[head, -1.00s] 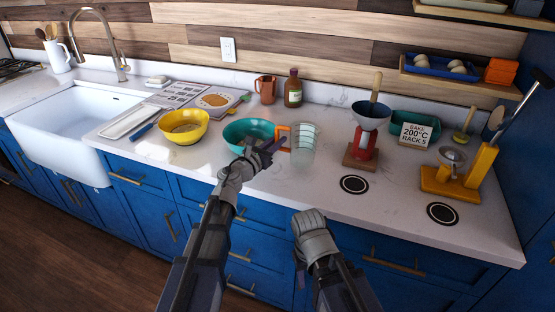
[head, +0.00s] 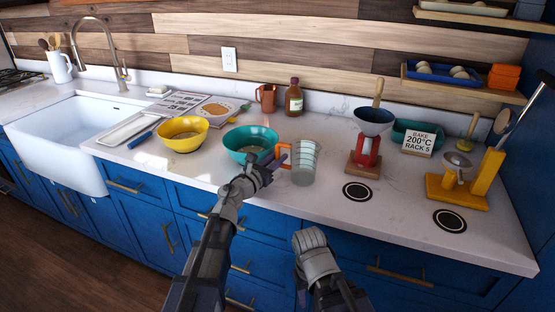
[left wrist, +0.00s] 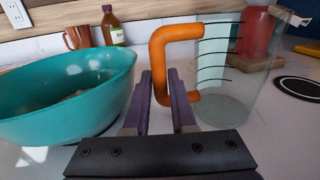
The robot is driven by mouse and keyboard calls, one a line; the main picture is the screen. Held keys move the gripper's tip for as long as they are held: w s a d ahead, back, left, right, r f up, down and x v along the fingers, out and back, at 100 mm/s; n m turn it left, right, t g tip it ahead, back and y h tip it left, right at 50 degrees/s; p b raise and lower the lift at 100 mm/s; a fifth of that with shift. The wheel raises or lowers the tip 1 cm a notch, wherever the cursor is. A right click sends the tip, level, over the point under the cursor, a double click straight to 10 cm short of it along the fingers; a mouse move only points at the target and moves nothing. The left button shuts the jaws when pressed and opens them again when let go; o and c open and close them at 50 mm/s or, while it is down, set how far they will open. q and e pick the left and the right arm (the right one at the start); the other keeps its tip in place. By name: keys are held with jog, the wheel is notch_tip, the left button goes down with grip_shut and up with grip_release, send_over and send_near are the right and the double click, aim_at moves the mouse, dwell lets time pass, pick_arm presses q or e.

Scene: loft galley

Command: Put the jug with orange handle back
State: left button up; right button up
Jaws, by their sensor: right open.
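The clear jug with dark measuring lines (head: 306,160) is at the middle front of the counter, right of the teal bowl. Its orange handle (head: 284,157) points left. My left gripper (head: 276,162) is shut on this handle. In the left wrist view the orange handle (left wrist: 160,65) is between the two fingers (left wrist: 160,92), with the jug's clear body (left wrist: 225,70) to the right. The jug looks upright; whether its base touches the counter is hard to tell. My right gripper (head: 312,245) is low in front of the drawers, open and apart from everything.
The teal bowl (head: 238,141) stands close left of the jug, a yellow bowl (head: 190,138) beyond it. Two black ringed discs (head: 357,192) (head: 449,220) lie on the right of the counter. Behind them are a red stand with a funnel (head: 366,145), a sign (head: 417,140) and a yellow stand (head: 463,195).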

pick_arm(q)
jog(key=o, duration=0.3)
jog(key=shift+o, duration=0.2)
jog(key=shift+r, duration=0.2)
jog(key=v, duration=1.2)
